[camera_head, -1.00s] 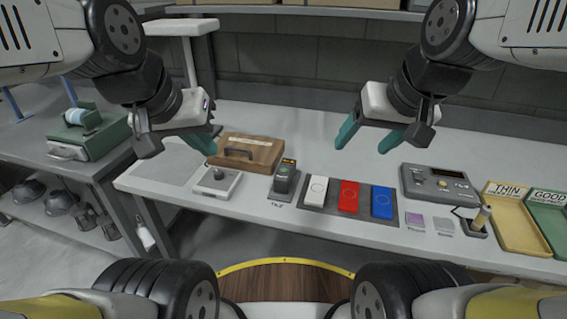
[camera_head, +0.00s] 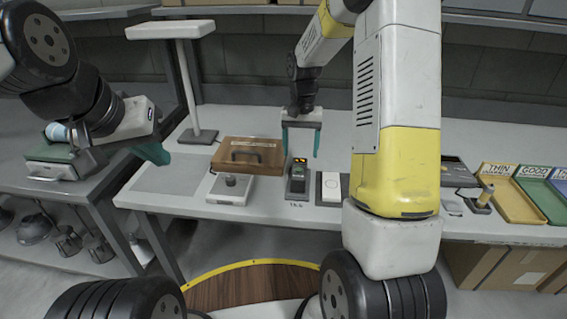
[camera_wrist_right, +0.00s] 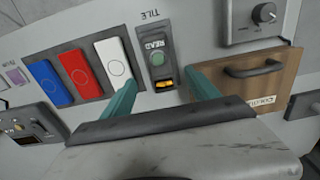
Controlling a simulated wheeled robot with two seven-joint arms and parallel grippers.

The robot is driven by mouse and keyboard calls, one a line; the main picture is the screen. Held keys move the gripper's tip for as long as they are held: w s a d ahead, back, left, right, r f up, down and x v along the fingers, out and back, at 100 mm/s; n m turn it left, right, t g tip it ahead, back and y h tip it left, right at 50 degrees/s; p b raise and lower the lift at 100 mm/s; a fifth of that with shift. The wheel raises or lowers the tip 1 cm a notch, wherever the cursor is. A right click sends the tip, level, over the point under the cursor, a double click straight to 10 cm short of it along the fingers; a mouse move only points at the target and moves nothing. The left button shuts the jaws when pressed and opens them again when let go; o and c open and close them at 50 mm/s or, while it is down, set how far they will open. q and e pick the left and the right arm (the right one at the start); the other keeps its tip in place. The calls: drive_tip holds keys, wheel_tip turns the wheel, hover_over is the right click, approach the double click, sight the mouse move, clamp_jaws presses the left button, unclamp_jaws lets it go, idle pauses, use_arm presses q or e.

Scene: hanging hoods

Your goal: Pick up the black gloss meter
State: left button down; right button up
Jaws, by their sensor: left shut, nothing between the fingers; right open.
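The black gloss meter (camera_head: 298,174) stands on its dark tile base on the white bench, with a lit orange display and a green button. It also shows in the right wrist view (camera_wrist_right: 157,62), upside down to me. My right gripper (camera_head: 301,150) is open, its teal fingers pointing down above and behind the meter. In the right wrist view the gripper (camera_wrist_right: 160,85) has a finger on either side of the meter's display end; I cannot tell any contact. My left gripper (camera_head: 160,155) is shut and empty, left of the bench items.
A brown wooden case (camera_head: 262,157) and a grey device with a knob (camera_head: 230,188) sit left of the meter. Yellow (camera_head: 512,200) and green trays lie far right. My right arm hides the bench's middle right.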

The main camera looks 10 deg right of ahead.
sight(299, 168)
wheel_tip(299, 168, down, 8)
drive_tip(key=shift+s+a+r, duration=0.15)
drive_tip(key=shift+r, duration=0.1)
drive_tip(key=shift+r, duration=0.1)
clamp_jaws()
